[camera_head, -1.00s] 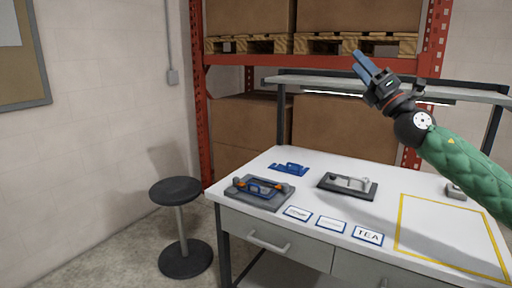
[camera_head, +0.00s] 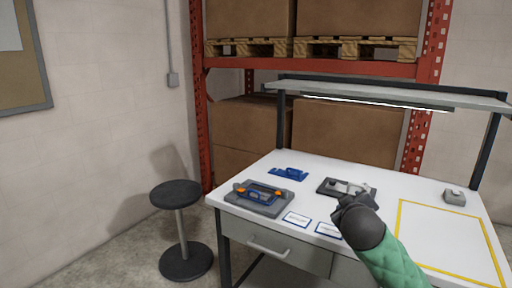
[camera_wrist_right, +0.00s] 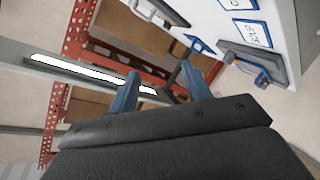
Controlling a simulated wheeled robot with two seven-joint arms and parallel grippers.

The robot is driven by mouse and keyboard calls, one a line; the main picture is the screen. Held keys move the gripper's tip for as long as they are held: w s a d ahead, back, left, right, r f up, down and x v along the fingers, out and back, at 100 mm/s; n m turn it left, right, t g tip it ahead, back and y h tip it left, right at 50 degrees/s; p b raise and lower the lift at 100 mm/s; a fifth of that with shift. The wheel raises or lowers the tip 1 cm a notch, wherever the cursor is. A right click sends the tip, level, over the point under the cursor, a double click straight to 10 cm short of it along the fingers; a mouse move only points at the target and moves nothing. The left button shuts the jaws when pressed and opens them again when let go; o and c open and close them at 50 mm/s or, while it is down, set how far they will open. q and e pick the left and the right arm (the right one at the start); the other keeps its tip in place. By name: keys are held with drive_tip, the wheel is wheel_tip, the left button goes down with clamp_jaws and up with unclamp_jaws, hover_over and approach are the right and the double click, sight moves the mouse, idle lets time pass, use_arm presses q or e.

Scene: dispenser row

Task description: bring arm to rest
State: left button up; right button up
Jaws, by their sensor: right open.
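My right arm (camera_head: 392,264) comes in from the lower right in the head view, over the front of the white table (camera_head: 300,167). Its dark wrist hides my right gripper there and covers part of the dark grey fixture (camera_head: 330,186). In the right wrist view the two blue fingers of my right gripper (camera_wrist_right: 163,88) are apart, with nothing between them. My left arm and gripper are not in view.
A grey fixture with orange parts (camera_head: 258,200) and a blue bracket (camera_head: 289,174) are on the table's left. Label cards (camera_head: 297,219) lie along the front. A yellow-outlined area (camera_head: 440,235) at the right is empty. A lamp shelf (camera_head: 390,93) spans above; a stool (camera_head: 176,194) stands left.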

drive_tip(key=s+a+f+m+g+y+p, duration=0.1)
drive_tip(key=s+a+f+g+y, duration=0.15)
drive_tip(key=s+f, duration=0.7)
drive_tip(key=s+a+f+m+g+y+p, duration=0.1)
drive_tip(key=s+a+f+g, duration=0.3)
drive_tip(key=s+f, duration=0.6)
drive_tip(key=s+a+f+m+g+y+p, duration=0.1)
drive_tip(key=s+a+f+g+y+p, duration=0.2)
drive_tip(key=s+f, duration=0.65)
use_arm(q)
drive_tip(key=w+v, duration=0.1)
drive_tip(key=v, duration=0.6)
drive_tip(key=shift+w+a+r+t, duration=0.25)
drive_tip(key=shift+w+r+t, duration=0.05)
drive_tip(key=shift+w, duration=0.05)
use_arm(e)
drive_tip(key=s+a+f+g, duration=0.1)
drive_tip(key=s+f, duration=0.3)
drive_tip(key=s, duration=0.2)
drive_tip(key=s+a+f+g+h, duration=0.1)
drive_tip(key=s+f, duration=0.3)
drive_tip(key=s, duration=0.2)
drive_tip(key=shift+s+a+f+m, duration=0.2)
drive_tip(key=shift+s+a+m, duration=0.1)
drive_tip(key=shift+s, duration=0.1)
